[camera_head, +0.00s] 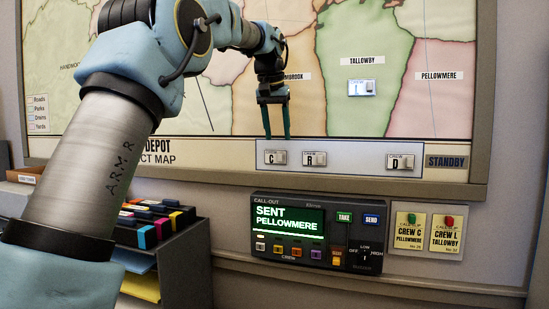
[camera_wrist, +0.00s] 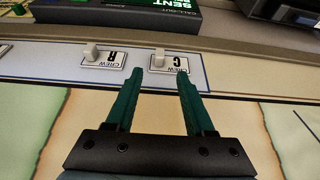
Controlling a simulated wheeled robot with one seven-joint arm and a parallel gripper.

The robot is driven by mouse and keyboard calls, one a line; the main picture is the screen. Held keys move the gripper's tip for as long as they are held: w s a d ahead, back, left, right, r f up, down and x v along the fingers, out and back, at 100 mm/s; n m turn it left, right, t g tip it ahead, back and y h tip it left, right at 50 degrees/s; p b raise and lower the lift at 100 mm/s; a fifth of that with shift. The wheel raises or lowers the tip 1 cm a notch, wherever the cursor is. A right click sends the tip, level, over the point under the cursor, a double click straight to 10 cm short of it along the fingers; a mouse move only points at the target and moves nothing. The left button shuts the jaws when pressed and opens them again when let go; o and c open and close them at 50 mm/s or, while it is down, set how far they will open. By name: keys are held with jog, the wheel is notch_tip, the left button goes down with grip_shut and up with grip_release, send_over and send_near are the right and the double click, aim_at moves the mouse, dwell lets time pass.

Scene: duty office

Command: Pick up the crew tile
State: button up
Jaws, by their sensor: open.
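Crew tiles with small raised grips sit on the pale standby strip (camera_head: 350,160) under the wall map. Crew C tile (camera_head: 270,157) is at the strip's left, crew R tile (camera_head: 310,159) beside it, and crew D tile (camera_head: 395,162) toward the right. Another tile (camera_head: 357,88), its letter looking like L, sits on the map's Tallowby area. My gripper (camera_head: 277,136) is open and empty, just above the C tile in the head view. In the wrist view the C tile (camera_wrist: 178,64) lies just beyond my fingertips (camera_wrist: 160,73), with the R tile (camera_wrist: 104,58) to the left.
The call-out box (camera_head: 315,240) below the map reads "SENT PELLOWMERE". Two cards stand right of it: crew C Pellowmere (camera_head: 409,235) and crew L Tallowby (camera_head: 446,235). A rack of binders (camera_head: 150,225) stands at lower left. The strip between R and D is clear.

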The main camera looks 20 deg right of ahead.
aim_at(280, 154)
jog(key=shift+p+x, duration=0.85)
jog(key=shift+x, duration=2.05)
jog(key=shift+s, duration=0.15)
grip_shut()
